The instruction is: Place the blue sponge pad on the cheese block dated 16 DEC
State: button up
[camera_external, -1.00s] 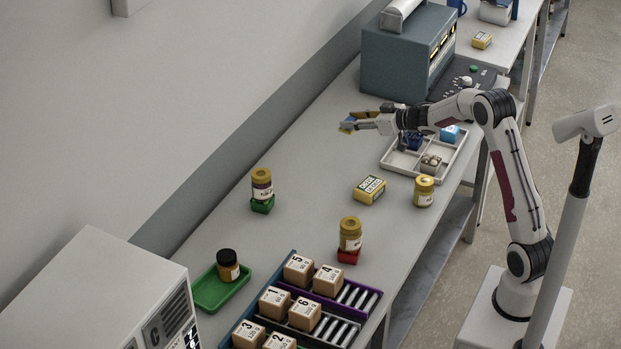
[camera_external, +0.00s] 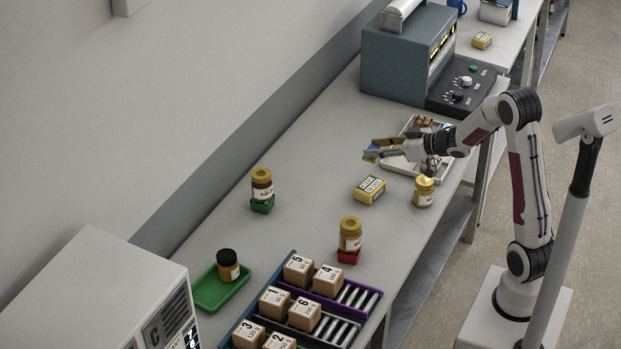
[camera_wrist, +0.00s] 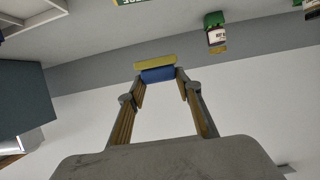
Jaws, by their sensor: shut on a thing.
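My gripper (camera_wrist: 158,78) is shut on the blue sponge pad (camera_wrist: 158,75), which has a yellow layer along one side. In the external view my gripper (camera_external: 370,153) holds the pad (camera_external: 369,157) above the table, left of the white tray. A yellow block with a printed label (camera_external: 369,190), likely the cheese block, lies on the table, nearer the camera than the pad. Its date is too small to read. A similar yellow block (camera_external: 482,40) lies on the far table, its print also unreadable.
The compartment tray (camera_external: 408,165) is partly hidden by my arm. A yellow-lidded jar (camera_external: 424,192) stands right of the near block. Other jars stand on a green block (camera_external: 263,206) and a red block (camera_external: 348,257).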

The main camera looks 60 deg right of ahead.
dwell(0.4)
send_over(375, 186)
jog(key=shift+f, duration=3.1)
jog(key=shift+f, duration=0.1)
jog(key=shift+f, duration=1.8)
jog(key=shift+f, duration=0.15)
jog(key=o, duration=1.1)
jog(key=shift+r, duration=0.2)
jog(key=shift+v, duration=5.95)
